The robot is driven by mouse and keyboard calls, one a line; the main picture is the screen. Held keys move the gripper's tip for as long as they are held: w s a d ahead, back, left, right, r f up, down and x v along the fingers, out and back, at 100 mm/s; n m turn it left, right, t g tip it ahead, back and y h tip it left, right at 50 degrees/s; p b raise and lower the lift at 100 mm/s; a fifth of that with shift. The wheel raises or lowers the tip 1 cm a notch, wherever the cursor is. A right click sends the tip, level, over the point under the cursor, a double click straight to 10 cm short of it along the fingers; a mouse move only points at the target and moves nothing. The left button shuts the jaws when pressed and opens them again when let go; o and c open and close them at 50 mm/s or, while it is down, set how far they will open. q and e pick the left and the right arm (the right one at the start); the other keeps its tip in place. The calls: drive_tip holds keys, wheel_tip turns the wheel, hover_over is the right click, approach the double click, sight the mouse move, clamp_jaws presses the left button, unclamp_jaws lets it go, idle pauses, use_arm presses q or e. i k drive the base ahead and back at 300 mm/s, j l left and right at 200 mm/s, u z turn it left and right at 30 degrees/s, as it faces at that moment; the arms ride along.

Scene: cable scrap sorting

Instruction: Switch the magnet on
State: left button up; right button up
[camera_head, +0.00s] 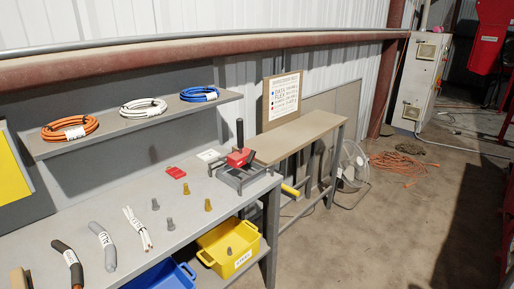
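No part is labelled as the magnet, and I cannot tell for sure which thing it is. A small flat red block (176,172) lies on the grey workbench (205,215). To its right, at the bench's far right end, a dark metal device with a red block (238,158) stands with a black lever pointing up and a yellow handle sticking out to the right. I cannot read any switch position on either. Neither of my grippers is in view.
Cable pieces (103,246) lie at the front left, with several small metal pieces (170,224) mid-bench. Cable coils (143,107) sit on a shelf above. Yellow (214,262) and blue (160,277) bins are below the bench. An orange cable (400,164) lies on the floor.

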sight(250, 159)
drive_tip(key=i+l, duration=0.25)
drive_tip(key=i+l+u, duration=0.1)
drive_tip(key=l, duration=0.35)
drive_tip(key=i+l, duration=0.3)
drive_tip(key=i+l+u, duration=0.15)
drive_tip(key=l, duration=0.3)
drive_tip(key=i+l, duration=0.3)
drive_tip(key=i+l+u, duration=0.1)
drive_tip(key=l, duration=0.35)
drive_tip(key=i+l, duration=0.25)
drive_tip(key=l, duration=0.15)
drive_tip(key=i+l+u, duration=0.1)
drive_tip(key=l, duration=0.3)
drive_tip(key=i, duration=0.1)
